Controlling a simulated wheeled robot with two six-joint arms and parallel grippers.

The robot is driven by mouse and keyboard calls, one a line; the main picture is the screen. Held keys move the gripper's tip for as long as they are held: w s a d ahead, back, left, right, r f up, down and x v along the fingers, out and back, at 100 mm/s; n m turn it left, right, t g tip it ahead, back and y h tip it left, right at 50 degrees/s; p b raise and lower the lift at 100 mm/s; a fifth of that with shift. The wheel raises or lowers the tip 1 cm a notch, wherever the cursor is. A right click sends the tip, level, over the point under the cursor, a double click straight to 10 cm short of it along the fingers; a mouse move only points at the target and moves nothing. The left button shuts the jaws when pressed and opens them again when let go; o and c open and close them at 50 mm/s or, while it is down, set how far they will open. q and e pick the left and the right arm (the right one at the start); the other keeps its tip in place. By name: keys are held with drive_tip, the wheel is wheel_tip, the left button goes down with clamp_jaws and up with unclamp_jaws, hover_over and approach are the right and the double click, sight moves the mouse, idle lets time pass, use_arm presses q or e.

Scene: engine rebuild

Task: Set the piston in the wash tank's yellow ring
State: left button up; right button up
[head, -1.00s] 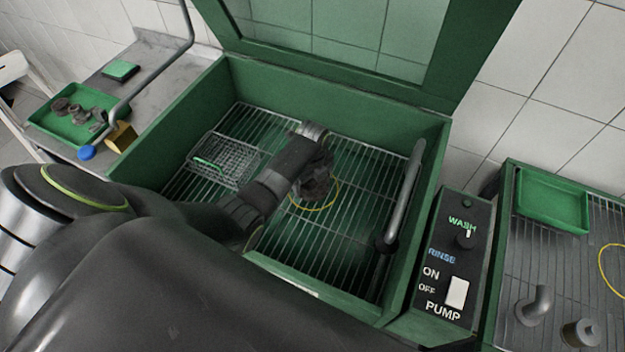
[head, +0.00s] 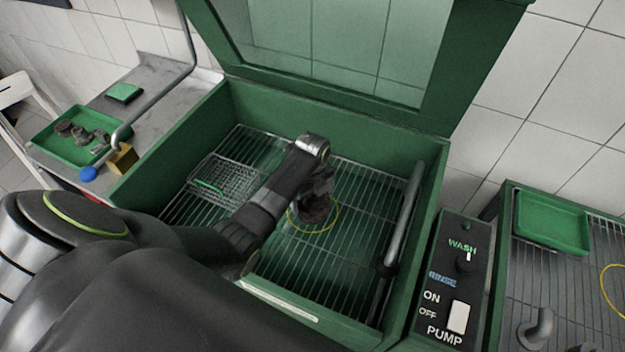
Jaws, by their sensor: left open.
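The green wash tank (head: 408,262) stands open with its lid up and a wire grate inside. A yellow ring (head: 336,222) lies on the grate. A dark brown piston (head: 312,209) stands at the ring's left part; whether it is wholly inside the ring is hard to tell, since the gripper covers part of it. My left gripper (head: 318,190) is open and sits just above the piston. My right gripper is not in view.
A wire basket (head: 222,180) with a green handle sits left in the tank. A grey pipe (head: 405,215) runs along the right wall. The control box (head: 447,285) is right of it. A green tray with dark parts (head: 62,150) lies at far left.

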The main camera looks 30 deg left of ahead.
use_arm(q)
wheel_tip(320, 180, up, 8)
drive_tip(key=shift+r, duration=0.15)
idle(0.6)
